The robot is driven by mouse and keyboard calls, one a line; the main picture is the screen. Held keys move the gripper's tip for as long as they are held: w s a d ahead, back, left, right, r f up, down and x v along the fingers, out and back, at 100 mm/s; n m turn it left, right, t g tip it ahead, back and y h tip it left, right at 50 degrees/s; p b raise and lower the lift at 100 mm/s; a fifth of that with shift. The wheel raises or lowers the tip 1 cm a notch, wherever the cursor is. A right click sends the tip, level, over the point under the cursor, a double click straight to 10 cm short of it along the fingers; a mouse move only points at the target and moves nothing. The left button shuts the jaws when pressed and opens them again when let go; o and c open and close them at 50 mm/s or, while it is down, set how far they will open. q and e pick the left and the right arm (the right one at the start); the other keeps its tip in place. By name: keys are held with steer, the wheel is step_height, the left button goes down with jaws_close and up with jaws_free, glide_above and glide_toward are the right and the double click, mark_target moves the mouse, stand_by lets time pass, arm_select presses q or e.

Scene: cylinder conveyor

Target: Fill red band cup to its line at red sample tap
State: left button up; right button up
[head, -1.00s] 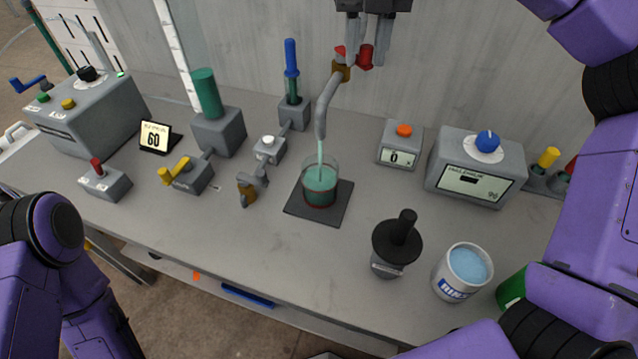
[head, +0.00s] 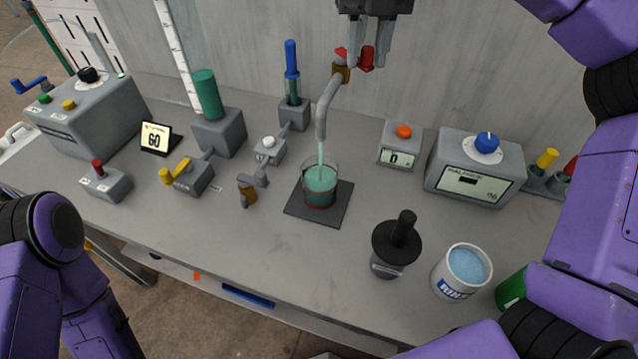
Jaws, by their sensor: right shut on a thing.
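The red sample tap (head: 326,103) has a curved grey spout, a brass valve body and a red handle (head: 367,58) by the back wall. A thin stream runs from the spout into the clear red band cup (head: 320,183). The cup holds teal liquid and stands upright on a dark square pad (head: 334,213). A red band shows near its base. I cannot make out the fill line. My right gripper (head: 369,59) comes from the top edge, shut on the red handle. My left arm shows at the lower left, but its gripper is out of view.
A black-handled stopper vessel (head: 396,246), a white tub of blue rinse (head: 465,272) and a green container (head: 511,287) stand at front right. Grey instruments (head: 475,168) stand behind. Valves, including a yellow-handled one (head: 187,175), are left of the cup. The front middle bench is clear.

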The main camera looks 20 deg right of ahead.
steer(key=shift+w+d+r+n+p, duration=0.15)
steer(key=shift+d+r+n+p, duration=0.2)
steer(key=shift+n+p, duration=0.15)
steer(key=shift+w+d+f+n+p, duration=0.2)
steer(key=shift+d+n+p, duration=0.15)
steer(key=shift+n, duration=0.25)
steer(key=n+p, duration=0.1)
steer(key=p, duration=0.1)
steer(key=d+n+p, duration=0.1)
steer(key=n, duration=0.1)
steer(key=w+n+p, duration=0.1)
steer(key=p, duration=0.1)
steer(key=shift+d+r+p, duration=0.2)
steer(key=shift+d+p, duration=0.1)
steer(key=shift+p, duration=0.05)
steer(key=shift+w+d+f+n+p, duration=0.2)
steer(key=shift+w+n+p, duration=0.15)
steer(key=shift+n, duration=0.25)
arm_select(q)
step_height(320, 180, up, 9)
arm_select(e)
steer(key=shift+s, duration=0.1)
